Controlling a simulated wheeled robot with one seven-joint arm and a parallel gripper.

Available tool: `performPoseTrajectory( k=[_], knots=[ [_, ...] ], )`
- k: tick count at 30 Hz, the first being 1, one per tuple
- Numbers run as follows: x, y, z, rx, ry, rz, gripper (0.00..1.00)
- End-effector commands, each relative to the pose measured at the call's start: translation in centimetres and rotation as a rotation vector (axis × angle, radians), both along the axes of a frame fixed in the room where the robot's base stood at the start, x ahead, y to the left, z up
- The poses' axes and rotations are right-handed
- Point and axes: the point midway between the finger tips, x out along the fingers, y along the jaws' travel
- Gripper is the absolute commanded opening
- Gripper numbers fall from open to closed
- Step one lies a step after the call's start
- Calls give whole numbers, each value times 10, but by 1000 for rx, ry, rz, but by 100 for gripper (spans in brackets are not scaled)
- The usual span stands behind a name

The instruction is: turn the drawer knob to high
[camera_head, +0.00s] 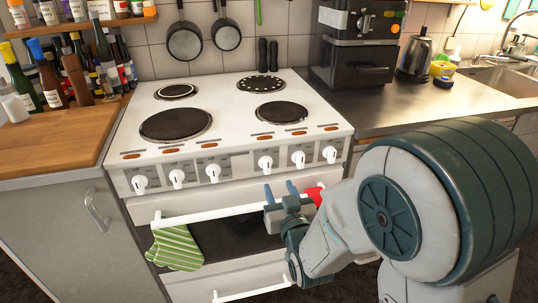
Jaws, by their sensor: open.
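The white cooker (228,136) has a row of several white knobs on its front panel, three on the left and three on the right. The left group includes the outer knob (139,183) and an inner knob (213,172). The right group has a left knob (265,162), a middle knob (298,157) and an outer knob (330,154). The labels are too small to read, so I cannot tell which is the drawer knob. My gripper (280,189) is open, its blue fingertips apart, just below the left and middle knobs of the right group. I see nothing between the fingers.
The oven handle (190,215) runs close by my gripper. A green striped cloth (175,247) and a red item (315,194) hang there. A lower handle (250,291) is beneath. Bottles crowd the left wooden counter (50,145); a kettle (415,58) stands on the right.

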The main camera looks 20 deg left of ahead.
Motion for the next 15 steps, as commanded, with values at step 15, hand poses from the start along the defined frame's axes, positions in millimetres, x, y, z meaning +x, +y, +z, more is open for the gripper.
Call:
performPoseTrajectory(
  k=[15],
  knots=[
    [77, 47, 0, -1, -1, 2, 41]
  ],
)
